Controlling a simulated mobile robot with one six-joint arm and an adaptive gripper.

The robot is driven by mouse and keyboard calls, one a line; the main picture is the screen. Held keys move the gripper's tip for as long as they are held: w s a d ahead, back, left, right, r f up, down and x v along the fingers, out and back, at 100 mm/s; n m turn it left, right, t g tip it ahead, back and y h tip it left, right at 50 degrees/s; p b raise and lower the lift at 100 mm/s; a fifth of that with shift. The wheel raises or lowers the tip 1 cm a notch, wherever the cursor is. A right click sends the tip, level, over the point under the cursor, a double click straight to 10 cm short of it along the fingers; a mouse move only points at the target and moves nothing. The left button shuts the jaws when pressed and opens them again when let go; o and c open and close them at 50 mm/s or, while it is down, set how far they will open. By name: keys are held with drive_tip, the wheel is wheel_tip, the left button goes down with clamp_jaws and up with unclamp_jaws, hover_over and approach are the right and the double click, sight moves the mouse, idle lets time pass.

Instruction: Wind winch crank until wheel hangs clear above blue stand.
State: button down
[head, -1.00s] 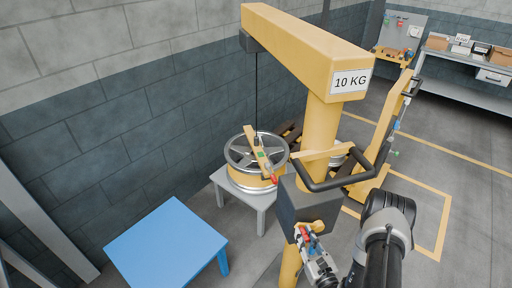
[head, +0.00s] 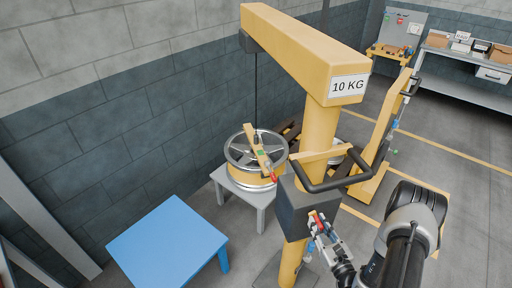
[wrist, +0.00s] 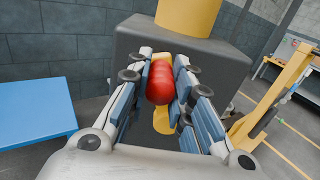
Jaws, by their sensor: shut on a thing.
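The yellow crane (head: 283,42) carries a dark winch box (head: 296,207) on its post. In the wrist view, my gripper (wrist: 160,78) is shut on the red knob (wrist: 160,84) of the winch crank, on the near side of the box. The head view shows my gripper (head: 320,226) at the box's right side. The silver-spoked wheel with a yellow lower part (head: 240,177) is under the cable (head: 256,95), with a yellow bar (head: 252,137) across it. It is at the grey stand's top (head: 222,178); I cannot tell whether it touches. The blue stand (head: 168,240) is at front left, with nothing on it.
A black handlebar (head: 325,187) juts from the crane post above the winch box. A yellow upright frame (head: 383,145) stands to the right. A grey workbench (head: 470,86) with boxes is at the back right. A block wall runs along the left.

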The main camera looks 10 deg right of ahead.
drive_tip(key=shift+d, duration=0.4)
drive_tip(key=shift+w+d+b, duration=0.15)
drive_tip(key=shift+d+b, duration=0.25)
drive_tip(key=shift+d, duration=1)
drive_tip(key=shift+w+d+b, duration=0.1)
drive_tip(key=shift+d+b, duration=0.3)
drive_tip(key=shift+d, duration=0.95)
drive_tip(key=d+f+b, duration=0.1)
drive_tip(key=d+b, duration=0.1)
drive_tip(key=d+f+b, duration=0.2)
drive_tip(key=shift+w+d+f, duration=0.15)
drive_tip(key=shift+w+d, duration=0.05)
drive_tip(key=shift+d, duration=0.05)
drive_tip(key=shift+f, duration=0.1)
drive_tip(key=f+b, duration=0.1)
drive_tip(key=b, duration=0.1)
drive_tip(key=d+f+b, duration=0.1)
drive_tip(key=f, duration=0.1)
drive_tip(key=d+f+b, duration=0.1)
drive_tip(key=f+b, duration=0.1)
drive_tip(key=shift+w+f+b, duration=0.1)
drive_tip(key=shift+b, duration=0.2)
